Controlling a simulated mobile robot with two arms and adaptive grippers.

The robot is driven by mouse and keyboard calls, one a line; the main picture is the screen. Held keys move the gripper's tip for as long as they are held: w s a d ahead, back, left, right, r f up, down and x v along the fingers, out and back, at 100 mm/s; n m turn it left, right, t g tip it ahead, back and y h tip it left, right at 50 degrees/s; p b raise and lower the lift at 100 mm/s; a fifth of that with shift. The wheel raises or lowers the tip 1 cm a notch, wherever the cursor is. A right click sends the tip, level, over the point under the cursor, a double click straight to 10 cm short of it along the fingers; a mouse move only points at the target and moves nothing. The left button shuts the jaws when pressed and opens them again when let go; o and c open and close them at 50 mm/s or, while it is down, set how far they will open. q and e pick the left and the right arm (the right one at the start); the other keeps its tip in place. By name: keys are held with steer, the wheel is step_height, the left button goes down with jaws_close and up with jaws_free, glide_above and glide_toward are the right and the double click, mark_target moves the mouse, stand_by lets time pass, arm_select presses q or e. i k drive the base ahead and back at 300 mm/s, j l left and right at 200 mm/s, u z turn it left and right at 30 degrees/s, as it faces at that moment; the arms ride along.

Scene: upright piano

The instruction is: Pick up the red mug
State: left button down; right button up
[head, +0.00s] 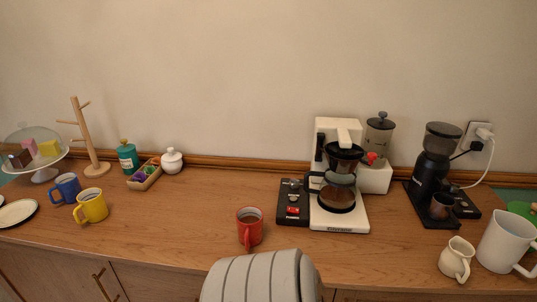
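The red mug (249,226) stands upright on the wooden counter, left of the coffee maker and near the counter's front edge. Its handle points toward me, and its open top shows a pale inside. Neither of my grippers is in the head view. A light grey ribbed rounded shape at the bottom centre sits just below the mug in the picture and hides part of the counter's front edge.
The coffee maker (341,205) stands right of the mug, with a black grinder (433,175) farther right. A cream jug (457,259) and white pitcher (503,241) stand at front right. Yellow (92,205) and blue (66,188) mugs stand left. Counter between yellow and red mugs is clear.

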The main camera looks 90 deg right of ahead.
mark_target(249, 219)
steer(key=z, duration=2.55)
steer(key=k+j, duration=0.2)
steer(key=j, duration=0.15)
steer(key=k+j, duration=0.15)
steer(key=j, duration=0.2)
steer(key=k+j, duration=0.2)
steer(key=j, duration=0.15)
steer(key=i, duration=0.2)
